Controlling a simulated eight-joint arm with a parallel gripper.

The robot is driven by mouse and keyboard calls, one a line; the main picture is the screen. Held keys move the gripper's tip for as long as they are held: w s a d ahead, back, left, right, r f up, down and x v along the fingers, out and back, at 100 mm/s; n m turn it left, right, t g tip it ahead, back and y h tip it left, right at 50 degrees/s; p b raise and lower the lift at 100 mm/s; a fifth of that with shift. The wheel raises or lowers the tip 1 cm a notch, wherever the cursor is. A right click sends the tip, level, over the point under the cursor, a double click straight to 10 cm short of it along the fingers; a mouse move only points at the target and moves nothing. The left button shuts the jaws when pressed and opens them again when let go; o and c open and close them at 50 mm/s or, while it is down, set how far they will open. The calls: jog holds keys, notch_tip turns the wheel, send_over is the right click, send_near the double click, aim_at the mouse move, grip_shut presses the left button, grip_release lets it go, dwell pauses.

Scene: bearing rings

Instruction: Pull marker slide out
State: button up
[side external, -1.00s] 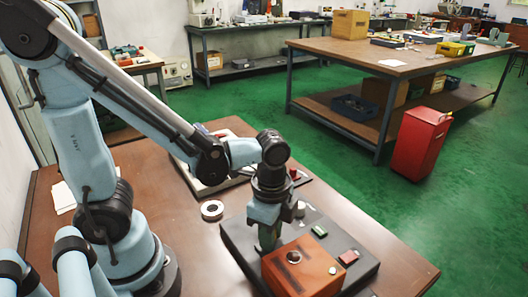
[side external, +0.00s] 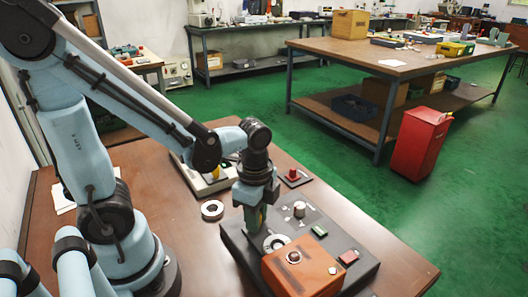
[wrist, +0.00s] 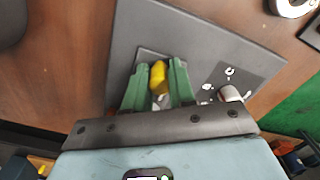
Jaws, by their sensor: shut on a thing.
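My gripper (side external: 254,220) points down over the left part of the dark grey board (side external: 242,247). In the wrist view its two green fingers (wrist: 159,90) are closed on a small yellow piece, which I take for the marker slide (wrist: 158,76). A small pale patch shows below the yellow piece between the fingers. In the side view the fingers mostly hide the slide. I cannot tell whether it still touches the board. A pale ring (side external: 275,242) lies on the board just right of the fingertips.
An orange box (side external: 302,272) stands at the board's front. A white ring (side external: 212,210) lies on the brown table, left of the board. A red button (side external: 293,174) stands behind.

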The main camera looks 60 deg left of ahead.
jog(key=shift+a, duration=2.55)
jog(key=shift+w+a, duration=0.1)
jog(key=shift+a, duration=0.15)
jog(key=o, duration=0.7)
jog(key=shift+d, duration=0.1)
jog(key=shift+r, duration=3.5)
